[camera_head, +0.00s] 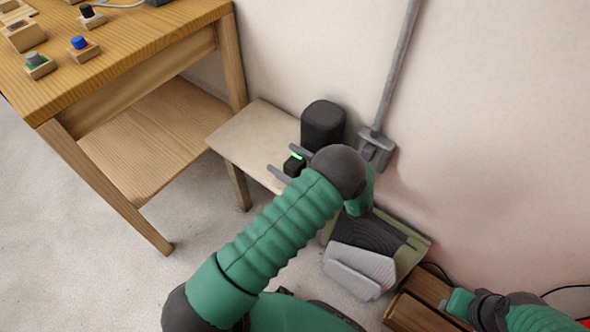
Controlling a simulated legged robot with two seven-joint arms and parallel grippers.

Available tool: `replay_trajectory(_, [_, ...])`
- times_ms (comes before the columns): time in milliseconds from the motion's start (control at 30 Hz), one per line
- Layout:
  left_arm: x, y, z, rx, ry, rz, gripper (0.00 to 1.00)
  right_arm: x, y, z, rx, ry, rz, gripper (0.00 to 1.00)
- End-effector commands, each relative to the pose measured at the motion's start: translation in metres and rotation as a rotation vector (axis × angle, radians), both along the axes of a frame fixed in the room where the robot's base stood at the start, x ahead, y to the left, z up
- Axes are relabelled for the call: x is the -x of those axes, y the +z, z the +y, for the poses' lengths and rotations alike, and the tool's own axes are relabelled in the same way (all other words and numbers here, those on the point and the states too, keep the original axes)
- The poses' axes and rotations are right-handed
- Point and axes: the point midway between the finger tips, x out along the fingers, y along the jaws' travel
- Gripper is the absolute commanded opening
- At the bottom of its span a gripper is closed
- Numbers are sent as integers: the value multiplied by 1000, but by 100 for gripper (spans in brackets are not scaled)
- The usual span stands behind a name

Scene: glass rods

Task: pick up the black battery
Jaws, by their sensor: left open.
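The black battery (294,165) is a small dark block with a green light strip on top. It sits on the pale low side table (245,133) against the wall. My left gripper (288,163) is open, with one grey finger on each side of the battery. Whether the fingers touch it cannot be told. My left arm's dark joint hides the gripper's body and part of the table. My right arm (535,316) comes in at the lower right; its fingers do not show.
A black rounded cylinder (322,126) stands just behind the battery. A wooden desk (130,40) with small blocks and buttons stands at the left. A grey wall conduit (380,100) is to the right. A green-edged bin (412,246) with dark and grey items sits below.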

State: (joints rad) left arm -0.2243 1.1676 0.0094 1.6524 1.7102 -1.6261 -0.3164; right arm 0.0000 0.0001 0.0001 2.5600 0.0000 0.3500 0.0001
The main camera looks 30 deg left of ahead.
Motion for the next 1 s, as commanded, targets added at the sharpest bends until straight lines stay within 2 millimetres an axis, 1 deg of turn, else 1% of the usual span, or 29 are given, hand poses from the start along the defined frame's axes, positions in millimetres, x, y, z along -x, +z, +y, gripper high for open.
replay_trajectory(33, [0,0,0,0,0,0,77,0,0,0,0,0,0,36])
replay_trajectory(67, [0,0,0,0,0,0,73,0,0,0,0,0,0,36])
replay_trajectory(600, [0,0,-1,0,0,0,3,0,0,0,0,0,0,36])
replay_trajectory(633, [0,0,-1,0,0,0,0,0,0,0,0,0,0,36])
replay_trajectory(867, [0,1,-1,-1,0,-1,0,0,1,0,0,0,0,36])
replay_trajectory(1000, [0,8,-1,-1,0,-1,0,0,6,0,0,0,0,36])
